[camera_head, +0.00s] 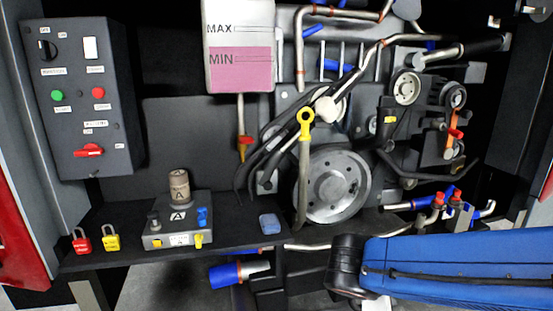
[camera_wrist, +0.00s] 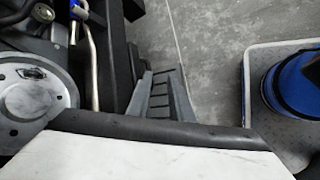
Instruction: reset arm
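In the wrist view two grey fingers of my gripper (camera_wrist: 160,74) reach out beyond a white and black body of mine at the bottom. They stand apart, with dark bars and grey floor showing between them and no held object that I can make out. My blue arm (camera_head: 470,262) comes in from the right in the head view and ends at a black joint in front of the lower right of the bay. The fingers do not show in the head view. In the wrist view a round metal pulley (camera_wrist: 35,105) is left of the fingers.
A shelf holds a red padlock (camera_head: 82,245), a yellow padlock (camera_head: 111,242), a grey device (camera_head: 178,232) and a blue block (camera_head: 270,224). A control box (camera_head: 85,120), reservoir (camera_head: 240,75), yellow-ringed dipstick (camera_head: 306,122) and large pulley (camera_head: 333,187) stand behind. Open floor (camera_wrist: 215,40) shows beyond my fingers.

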